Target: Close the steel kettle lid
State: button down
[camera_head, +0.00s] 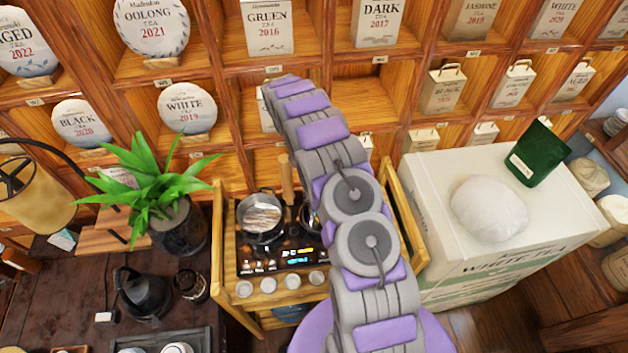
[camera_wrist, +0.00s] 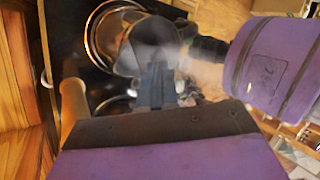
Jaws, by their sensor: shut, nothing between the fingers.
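The steel kettle (camera_wrist: 147,42) shows in the wrist view as a shiny rounded body on a burner with an orange glowing ring. Pale steam or haze blurs its right side. I cannot make out its lid or whether it is open. My gripper (camera_wrist: 157,72) is shut and empty, its dark fingers pointing at the kettle and overlapping its lower edge in the picture; I cannot tell if they touch. In the head view my arm hides the gripper and most of what stands on the right of the black cooktop (camera_head: 262,262).
A saucepan (camera_head: 262,218) sits on the cooktop's left side. A wooden handle (camera_wrist: 72,105) stands close left of my gripper. A potted plant (camera_head: 180,225) is left of the cooktop, a large white tea box (camera_head: 440,190) right. Wooden tea shelves (camera_head: 225,95) rise behind.

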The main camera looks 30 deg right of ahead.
jog(key=s+a+r, duration=0.1)
jog(key=s+a, duration=0.1)
jog(key=s, duration=0.6)
jog(key=s+a+r, duration=0.2)
jog(key=s, duration=0.5)
jog(key=shift+s+r+b, duration=0.3)
jog(key=shift+s+b, duration=0.1)
